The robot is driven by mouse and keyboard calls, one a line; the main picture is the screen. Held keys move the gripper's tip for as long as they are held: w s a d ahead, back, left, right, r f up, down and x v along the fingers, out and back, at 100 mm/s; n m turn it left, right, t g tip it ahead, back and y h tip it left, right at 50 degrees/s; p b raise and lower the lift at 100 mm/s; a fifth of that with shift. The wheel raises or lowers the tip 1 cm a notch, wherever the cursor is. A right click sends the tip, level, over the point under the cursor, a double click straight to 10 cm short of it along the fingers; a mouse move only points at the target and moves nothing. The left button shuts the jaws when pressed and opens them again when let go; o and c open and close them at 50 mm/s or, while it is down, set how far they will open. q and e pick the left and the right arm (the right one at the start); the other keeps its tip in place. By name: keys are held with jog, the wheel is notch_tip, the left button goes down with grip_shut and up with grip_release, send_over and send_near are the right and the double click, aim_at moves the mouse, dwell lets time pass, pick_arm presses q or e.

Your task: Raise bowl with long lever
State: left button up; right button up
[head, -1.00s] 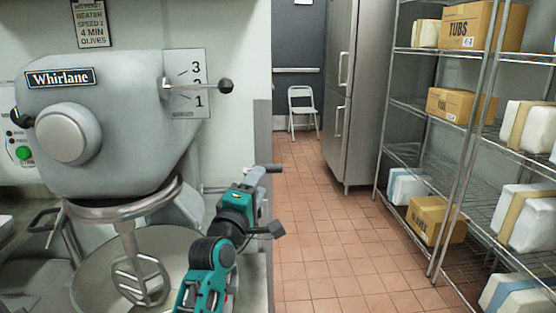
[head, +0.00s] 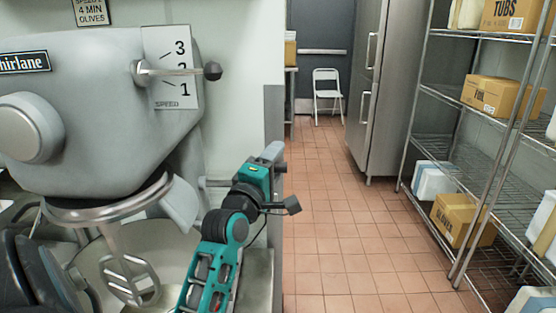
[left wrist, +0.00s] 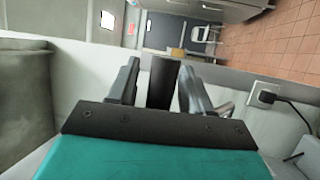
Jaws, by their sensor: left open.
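The grey mixer (head: 90,100) stands at the left of the head view. Its bowl (head: 178,262) sits low under the head, with the wire beater (head: 128,278) reaching into it. A pale metal rod (head: 216,183), which looks like the long lever, runs from the mixer's right side to behind my left gripper. My left gripper (head: 272,153) is open beside the mixer. In the left wrist view a dark upright bar (left wrist: 162,84) stands between its parted fingers (left wrist: 156,88). I cannot tell whether they touch it. My right gripper is not in view.
A short speed lever (head: 180,70) with a dark knob sticks out above my left arm. A wall outlet (left wrist: 266,94) with a plug shows in the wrist view. Shelving (head: 480,130) with boxes stands at right. The tiled floor (head: 345,240) between is clear.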

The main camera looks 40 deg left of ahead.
pick_arm(q)
jog(key=shift+s, duration=0.1)
jog(key=shift+c, duration=0.2)
grip_shut()
